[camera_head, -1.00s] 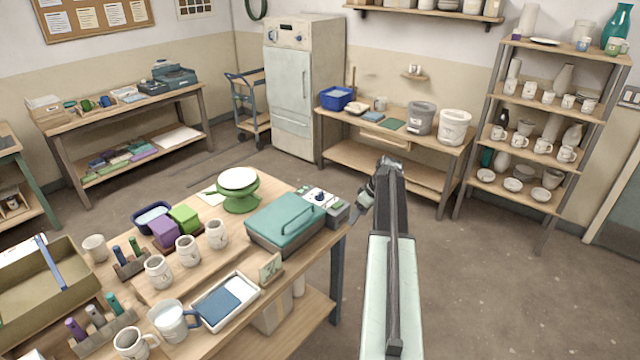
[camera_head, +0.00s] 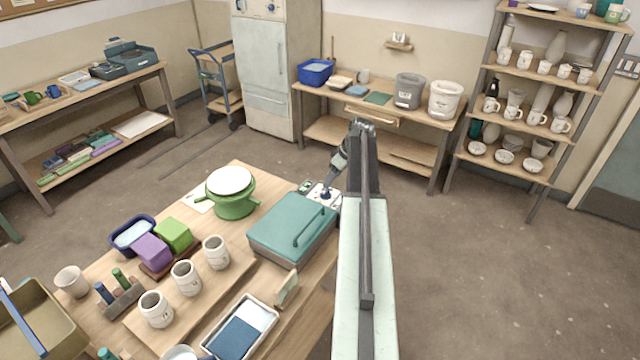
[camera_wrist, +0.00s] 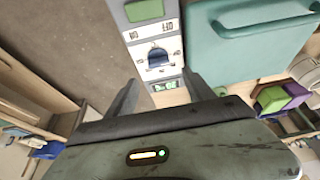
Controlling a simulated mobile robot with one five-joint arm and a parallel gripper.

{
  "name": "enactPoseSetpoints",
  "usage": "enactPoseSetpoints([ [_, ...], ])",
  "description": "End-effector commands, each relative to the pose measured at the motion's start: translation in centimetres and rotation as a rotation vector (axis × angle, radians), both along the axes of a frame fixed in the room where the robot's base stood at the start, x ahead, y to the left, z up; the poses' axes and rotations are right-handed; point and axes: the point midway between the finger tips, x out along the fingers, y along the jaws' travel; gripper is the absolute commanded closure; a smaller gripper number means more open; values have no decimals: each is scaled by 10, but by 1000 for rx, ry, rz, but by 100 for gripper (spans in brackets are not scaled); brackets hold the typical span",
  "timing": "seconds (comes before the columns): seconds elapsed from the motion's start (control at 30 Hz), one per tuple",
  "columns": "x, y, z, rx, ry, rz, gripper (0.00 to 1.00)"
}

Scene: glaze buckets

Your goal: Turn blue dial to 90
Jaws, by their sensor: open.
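The blue dial (camera_head: 326,194) sits on the white face of a small control box (camera_head: 312,187) at the far right corner of the near table. In the wrist view the blue dial (camera_wrist: 158,58) has dark marks around it on the white panel (camera_wrist: 155,40), with a green screen (camera_wrist: 145,10) above. My gripper (camera_wrist: 160,92) is open, with one finger at each side below the dial in the picture, apart from it. In the head view my gripper (camera_head: 332,178) is just above the dial and partly hides the box. The dial's exact pointer reading is too small to tell.
A teal-lidded case (camera_head: 292,226) stands close beside the control box, its handle raised. A green scale (camera_head: 231,195) is to the left. Several mugs, a purple block (camera_head: 152,252) and a tray (camera_head: 240,328) fill the near table. Open floor lies to the right.

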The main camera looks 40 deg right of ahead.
Motion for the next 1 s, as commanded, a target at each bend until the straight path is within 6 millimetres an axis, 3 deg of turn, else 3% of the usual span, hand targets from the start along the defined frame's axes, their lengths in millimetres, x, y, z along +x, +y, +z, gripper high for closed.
enactPoseSetpoints([
  [0.23,2,-1,-14,0,0,-4,38],
  [0.6,23,3,-72,-1,1,-4,38],
  [0.9,26,4,-72,0,0,-5,38],
  [0.93,26,4,-72,0,0,-5,41],
  [1.0,26,4,-72,0,0,-6,60],
])
